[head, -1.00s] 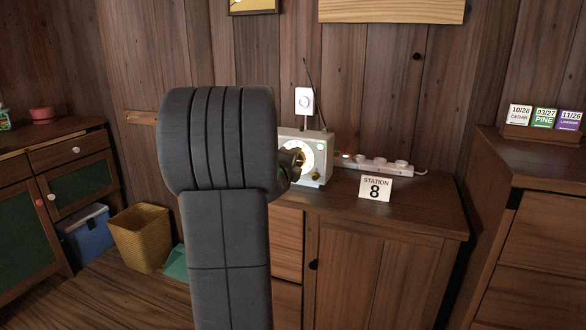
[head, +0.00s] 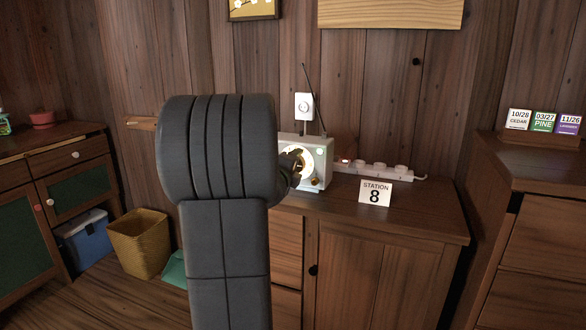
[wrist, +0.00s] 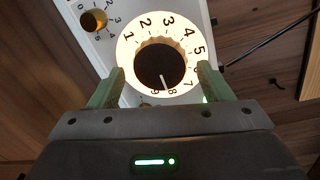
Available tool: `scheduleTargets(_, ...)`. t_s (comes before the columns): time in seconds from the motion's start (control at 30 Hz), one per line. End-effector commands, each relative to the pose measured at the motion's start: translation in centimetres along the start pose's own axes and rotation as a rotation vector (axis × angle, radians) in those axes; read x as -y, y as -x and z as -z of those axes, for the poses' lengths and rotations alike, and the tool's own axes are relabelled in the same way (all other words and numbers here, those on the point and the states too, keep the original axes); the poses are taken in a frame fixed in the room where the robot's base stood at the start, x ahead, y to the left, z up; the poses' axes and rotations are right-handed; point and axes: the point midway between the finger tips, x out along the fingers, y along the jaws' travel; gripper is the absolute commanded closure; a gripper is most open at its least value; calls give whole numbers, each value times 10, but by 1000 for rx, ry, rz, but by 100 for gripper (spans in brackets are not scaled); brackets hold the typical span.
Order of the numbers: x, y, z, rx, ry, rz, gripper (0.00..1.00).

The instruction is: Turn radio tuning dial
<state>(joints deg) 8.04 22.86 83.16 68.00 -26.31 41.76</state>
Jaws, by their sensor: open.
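The white radio (head: 322,150) stands on the wooden cabinet, partly hidden by my arm in the head view. In the wrist view its large lit tuning dial (wrist: 187,43) carries numbers around a dark knob (wrist: 161,66). The knob's white pointer line points down, close to the 8. My gripper (wrist: 160,82) is open, with one green finger on each side of the knob; I cannot tell whether they touch it. A smaller brass knob (wrist: 93,21) sits at the upper left of the radio face. A card reading "STATION 8" (head: 375,193) stands right of the radio.
A power strip (head: 375,170) lies behind the card, and a white wall box (head: 304,106) is above the radio. The radio's thin antenna rises near it. A wicker basket (head: 139,243) and a blue bin (head: 84,240) stand on the floor at left. The cabinet top's right end is clear.

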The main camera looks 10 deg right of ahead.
Motion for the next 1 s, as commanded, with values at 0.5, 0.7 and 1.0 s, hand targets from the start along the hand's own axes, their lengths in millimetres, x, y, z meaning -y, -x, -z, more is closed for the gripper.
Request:
scheduleTargets(0.5, 3, 76, -2, 4, 1, -1, 27)
scheduleTargets(0.7, 2, 115, -1, 2, -1, 0, 27)
scheduleTargets(1.0, 0, 138, 0, 1, 0, 0, 27)
